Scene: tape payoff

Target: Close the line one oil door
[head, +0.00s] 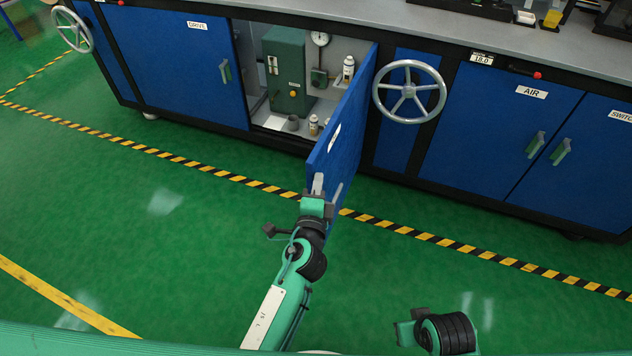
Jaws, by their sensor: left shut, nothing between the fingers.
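The blue oil door (345,140) stands wide open in the head view, swung out from its cabinet toward me. It hinges on the right side of the opening, and its free edge points at me. Its outer face, with a white label (334,137) too slanted to read, is on the right. A pale handle (337,191) shows low near the free edge. My left gripper (318,184) is shut and empty, its fingers over the door's near end; whether they touch is unclear. My right wrist and what may be its gripper (405,332) are at the bottom; no fingers are distinguishable.
The open cabinet holds a green unit (285,70), a gauge (320,38) and small bottles. A grey handwheel (409,91) juts out right of the door. The DRIVE door (185,65) and AIR door (500,125) are closed. The green floor ahead is clear.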

